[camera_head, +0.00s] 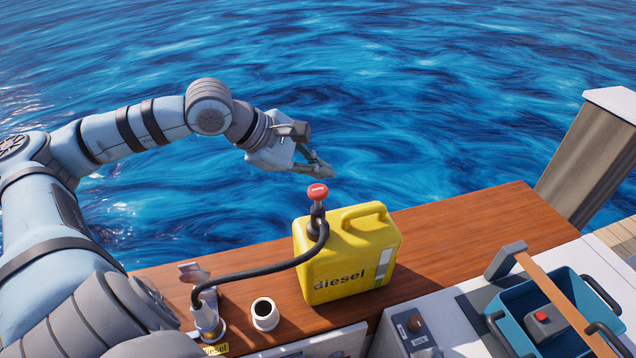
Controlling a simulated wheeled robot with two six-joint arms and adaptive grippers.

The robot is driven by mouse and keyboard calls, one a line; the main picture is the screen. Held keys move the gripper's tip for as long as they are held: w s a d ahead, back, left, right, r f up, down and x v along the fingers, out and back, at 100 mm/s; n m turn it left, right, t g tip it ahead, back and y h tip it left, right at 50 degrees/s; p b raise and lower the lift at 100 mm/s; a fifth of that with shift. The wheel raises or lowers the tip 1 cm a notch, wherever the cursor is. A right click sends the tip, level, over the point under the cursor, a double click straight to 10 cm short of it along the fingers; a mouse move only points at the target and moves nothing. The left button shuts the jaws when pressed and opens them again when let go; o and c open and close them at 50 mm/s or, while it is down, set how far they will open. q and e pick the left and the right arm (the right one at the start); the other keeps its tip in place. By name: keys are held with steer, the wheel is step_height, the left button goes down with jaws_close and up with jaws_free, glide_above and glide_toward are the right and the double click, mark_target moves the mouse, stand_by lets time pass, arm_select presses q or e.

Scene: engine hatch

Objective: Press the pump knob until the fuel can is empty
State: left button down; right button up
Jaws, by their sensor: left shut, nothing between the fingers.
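The yellow fuel can (345,262), marked "diesel", stands upright on the wooden ledge. The red pump knob (317,191) sits on top of the pump on the can's left side. A black hose (262,273) runs from the pump to a filler neck (206,312) at the left. My left gripper (328,171) is shut and empty, just above the knob with a small gap showing in the picture. My right gripper is out of view.
A white cap or cup (265,313) with a dark opening stands beside the filler neck. A blue crate (560,310) with a wooden handle bar is at the lower right. A post (592,160) rises at the right. The wooden ledge (470,222) right of the can is clear; water lies beyond.

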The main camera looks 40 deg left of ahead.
mark_target(318, 192)
arm_select(q)
step_height(318, 192, up, 4)
steer(key=p, duration=0.2)
steer(key=shift+f+p, duration=0.15)
steer(key=shift+p, duration=0.25)
steer(key=shift+f, duration=0.1)
